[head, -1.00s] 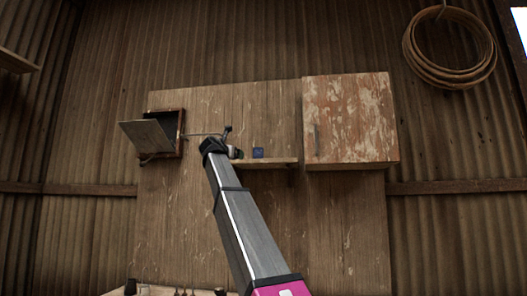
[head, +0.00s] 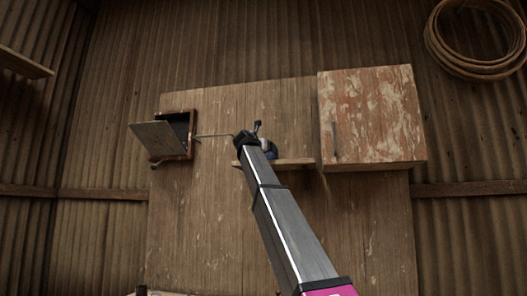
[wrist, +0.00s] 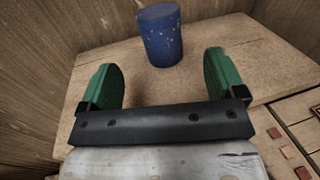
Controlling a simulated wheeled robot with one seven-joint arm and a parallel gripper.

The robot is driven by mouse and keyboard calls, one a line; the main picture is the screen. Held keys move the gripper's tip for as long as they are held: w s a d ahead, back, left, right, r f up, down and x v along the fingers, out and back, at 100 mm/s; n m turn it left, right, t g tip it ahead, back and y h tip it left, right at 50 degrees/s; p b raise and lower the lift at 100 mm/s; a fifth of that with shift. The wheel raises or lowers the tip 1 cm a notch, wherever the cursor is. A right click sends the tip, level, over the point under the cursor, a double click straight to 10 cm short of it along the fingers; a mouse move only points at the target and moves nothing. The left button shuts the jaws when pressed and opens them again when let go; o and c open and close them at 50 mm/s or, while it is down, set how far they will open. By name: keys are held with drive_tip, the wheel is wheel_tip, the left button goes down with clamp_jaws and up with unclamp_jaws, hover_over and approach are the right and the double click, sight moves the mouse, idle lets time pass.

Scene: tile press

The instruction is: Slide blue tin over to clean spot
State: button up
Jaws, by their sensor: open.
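The blue tin (wrist: 161,35), speckled with pale flecks, stands upright on a wooden shelf top (wrist: 105,62) in the wrist view. My gripper (wrist: 165,80) is open, its two green fingers apart with bare wood between them. The tin is just beyond the fingertips, roughly centred on the gap and not between them. In the head view my gripper (head: 268,148) is over the small shelf (head: 295,163), and my arm and gripper largely hide the tin there. I cannot make out a distinct clean spot on the shelf.
A red-brown cabinet with peeling paint (head: 372,118) hangs right of the shelf. A wall box with its flap open (head: 158,142) hangs to the left. In the wrist view, a panel with small reddish squares (wrist: 292,140) lies at lower right. Shelf space beside the tin looks clear.

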sight(273, 154)
drive_tip(key=x, duration=0.9)
drive_tip(key=shift+w+d, duration=0.1)
drive_tip(key=shift+w, duration=0.2)
drive_tip(key=shift+c, duration=0.4)
drive_tip(key=c, duration=1.1)
drive_tip(key=shift+o, duration=0.2)
drive_tip(key=shift+s+d, duration=0.1)
drive_tip(key=shift+d, duration=0.05)
